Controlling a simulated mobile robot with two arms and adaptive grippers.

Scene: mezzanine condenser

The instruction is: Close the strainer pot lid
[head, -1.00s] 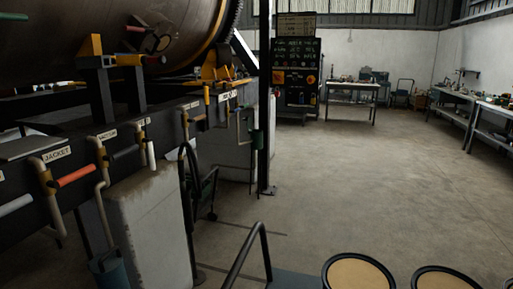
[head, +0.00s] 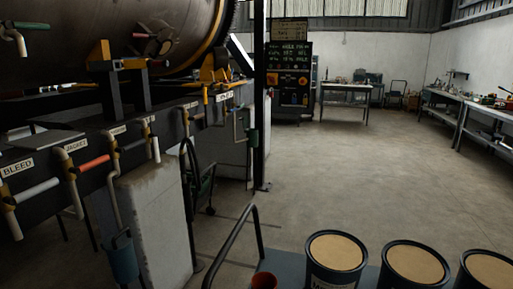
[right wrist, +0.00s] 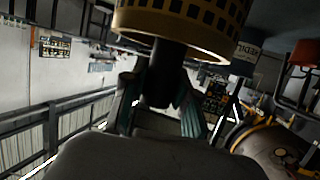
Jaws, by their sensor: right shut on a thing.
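In the right wrist view, my right gripper (right wrist: 163,112) is shut on a dark stem (right wrist: 167,72). The stem joins a yellow cylinder with dark square holes (right wrist: 190,12), like a strainer basket; its far end is cut off by the top edge of the picture. Neither the strainer pot nor its lid can be made out with certainty in either view. Neither gripper shows in the head view, and my left gripper is in no view.
A pipe rack with labelled handles (head: 95,163) and a concrete block (head: 153,215) stand at the left under a large drum (head: 110,30). The floor beyond (head: 340,170) is clear.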

